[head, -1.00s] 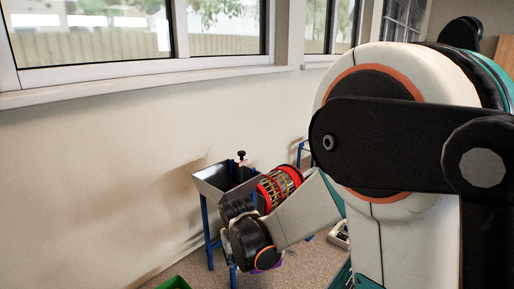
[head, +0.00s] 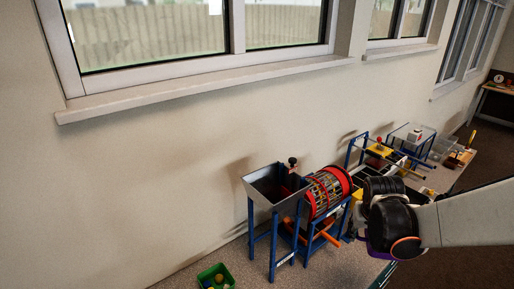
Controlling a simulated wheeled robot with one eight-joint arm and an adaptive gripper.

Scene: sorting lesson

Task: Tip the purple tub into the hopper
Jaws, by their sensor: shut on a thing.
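The hopper (head: 258,184) is a grey metal bin, open at the top, on blue legs against the wall. My gripper (head: 366,226) is to the right of the hopper and apart from it, beyond the red drum. My wrist hides most of its fingers. It is shut on the purple tub (head: 374,251). Only a thin purple edge of the tub shows below my wrist. What is in the tub is hidden.
A red drum with a mesh side (head: 327,192) stands on a blue frame right beside the hopper. A bench (head: 462,172) with several devices runs along the wall at right.

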